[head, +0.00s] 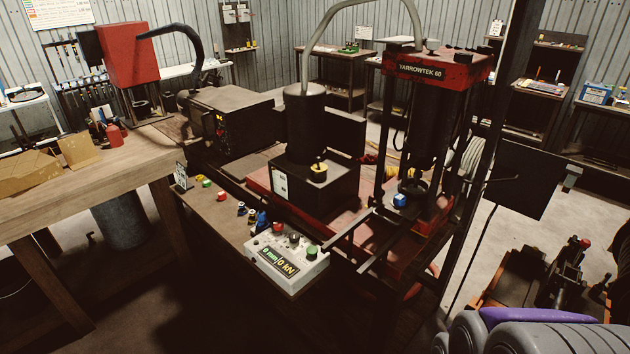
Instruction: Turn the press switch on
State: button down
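The press, a red and dark frame labelled "YARROWTEK 60" (432,68), stands right of centre. In front of it a pale control box (287,283) sits on the near edge of the bench, its display (277,262) lit and reading 0 kN. On the box's top are a red button (278,227), a small dark knob or switch (294,238) and a dark green button (312,252). I cannot tell which of these is the press switch, or its position. No gripper fingers can be made out.
A dark pump unit with a cylinder (305,125) stands behind the control box. Small coloured fittings (250,213) lie left of the box. A wooden table (110,180) fills the left. Orange-based equipment (545,285) is at the right. Open floor shows right of the press.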

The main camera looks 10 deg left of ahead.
aim_at(278, 226)
jog(key=i+j, duration=0.95)
